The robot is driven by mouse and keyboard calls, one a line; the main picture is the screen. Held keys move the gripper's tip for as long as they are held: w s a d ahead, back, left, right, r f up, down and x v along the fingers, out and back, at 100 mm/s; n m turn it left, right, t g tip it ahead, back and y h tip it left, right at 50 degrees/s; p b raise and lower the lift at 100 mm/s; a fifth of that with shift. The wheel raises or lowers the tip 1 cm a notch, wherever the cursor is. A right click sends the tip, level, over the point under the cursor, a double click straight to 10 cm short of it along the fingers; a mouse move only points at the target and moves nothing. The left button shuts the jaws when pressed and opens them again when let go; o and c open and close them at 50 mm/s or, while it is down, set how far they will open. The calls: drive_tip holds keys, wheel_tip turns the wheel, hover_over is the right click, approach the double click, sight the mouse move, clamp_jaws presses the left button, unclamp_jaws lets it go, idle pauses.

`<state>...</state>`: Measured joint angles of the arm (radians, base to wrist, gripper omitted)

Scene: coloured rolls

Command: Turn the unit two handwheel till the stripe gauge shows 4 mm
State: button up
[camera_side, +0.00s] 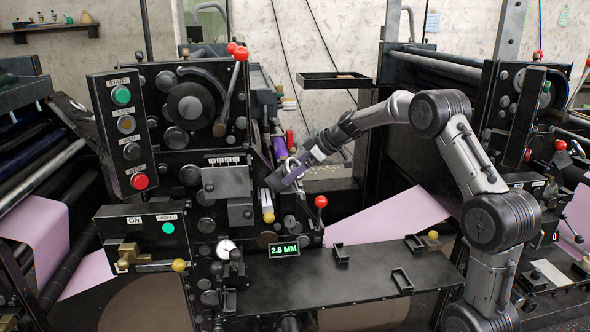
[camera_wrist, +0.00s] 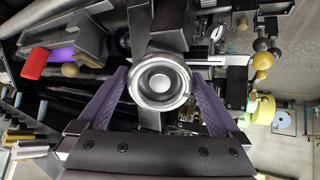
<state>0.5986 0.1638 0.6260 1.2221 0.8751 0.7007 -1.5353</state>
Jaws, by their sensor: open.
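A round silver wheel with a hub, which looks like the handwheel (camera_wrist: 160,82), sits between the purple fingers of my gripper (camera_wrist: 157,76) in the wrist view. The fingers are spread on either side of it; I cannot tell whether they touch it. In the side view my gripper (camera_side: 280,172) is at the press unit, left of centre, and mostly hides the wheel. No unit number is readable at the wheel.
A red-knobbed lever (camera_side: 320,203) stands just below right of my gripper. A yellow-knobbed lever (camera_side: 267,205) is below it. A button panel (camera_side: 130,135) is at the left. The dark table (camera_side: 350,280) carries small black brackets. Pink web (camera_side: 395,217) runs behind.

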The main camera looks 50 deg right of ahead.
drive_tip(key=c, duration=1)
drive_tip(key=shift+c, duration=0.2)
drive_tip(key=shift+m, duration=0.3)
drive_tip(key=m, duration=0.4)
drive_tip(key=shift+m, duration=0.3)
drive_tip(key=m, duration=1)
drive_tip(key=shift+m, duration=0.4)
drive_tip(key=m, duration=0.5)
drive_tip(key=shift+r, duration=0.1)
